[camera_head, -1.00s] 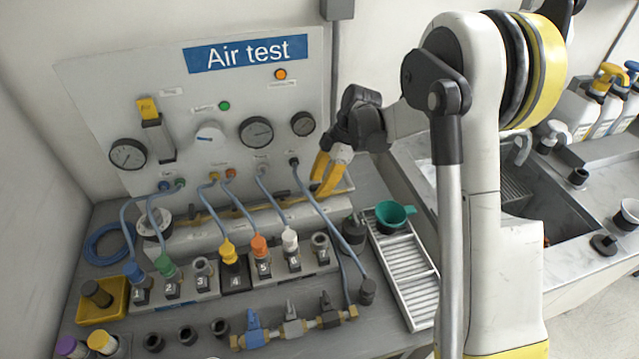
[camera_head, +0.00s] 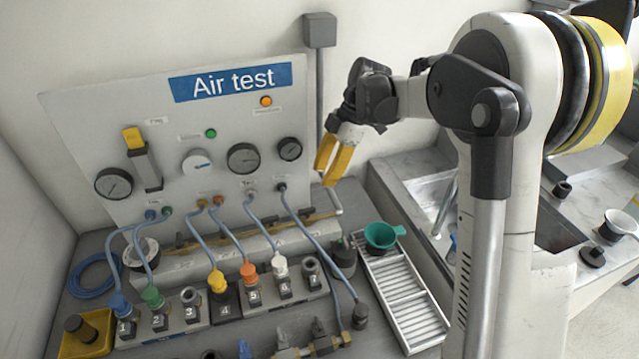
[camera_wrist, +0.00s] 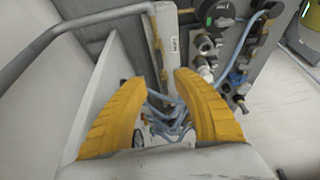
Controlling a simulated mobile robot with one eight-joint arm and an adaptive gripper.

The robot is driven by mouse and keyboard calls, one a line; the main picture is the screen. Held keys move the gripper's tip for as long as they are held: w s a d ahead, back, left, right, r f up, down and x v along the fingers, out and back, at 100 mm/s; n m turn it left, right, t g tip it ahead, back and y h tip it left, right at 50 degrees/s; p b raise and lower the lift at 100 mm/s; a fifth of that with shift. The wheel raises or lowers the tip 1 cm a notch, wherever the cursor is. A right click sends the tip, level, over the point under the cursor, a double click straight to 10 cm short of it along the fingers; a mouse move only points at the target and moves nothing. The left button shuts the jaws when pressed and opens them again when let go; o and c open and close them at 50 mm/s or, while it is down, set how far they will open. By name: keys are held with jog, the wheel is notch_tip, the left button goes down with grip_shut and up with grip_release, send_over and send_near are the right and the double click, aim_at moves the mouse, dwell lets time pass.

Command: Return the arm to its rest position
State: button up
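My gripper (camera_head: 334,160) has yellow fingers and hangs in the air in front of the right edge of the Air test panel (camera_head: 80,130). Its fingers point down, above the back of the bench. In the wrist view the two yellow fingers (camera_wrist: 158,110) stand apart with a gap between them. Nothing is held between them; blue hoses show in the gap, farther off. My arm bends back to the right from the gripper, over the sink side.
The numbered connector blocks (camera_head: 180,335) with blue hoses stand on the bench below the panel. A green cup (camera_head: 381,237) sits on a white slotted tray (camera_head: 408,305). A sink (camera_head: 425,200) lies at right. A grey conduit box (camera_head: 319,30) is on the wall.

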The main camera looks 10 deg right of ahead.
dwell(0.4)
jog(key=s+r+m+t+h, duration=0.1)
jog(key=s+r+m+t, duration=0.1)
jog(key=s+r+m, duration=0.3)
jog(key=s+r+m+t+h, duration=0.1)
jog(key=s+r+m, duration=0.25)
jog(key=s, duration=0.35)
jog(key=s+d+f+m+t+h, duration=0.1)
jog(key=s+f+m+t+h, duration=0.1)
jog(key=s+m, duration=0.8)
jog(key=s+f+t, duration=0.1)
jog(key=s+t, duration=0.1)
jog(key=s, duration=0.1)
jog(key=shift+s+d+h, duration=0.15)
jog(key=shift+d+h, duration=0.05)
jog(key=shift+h, duration=0.1)
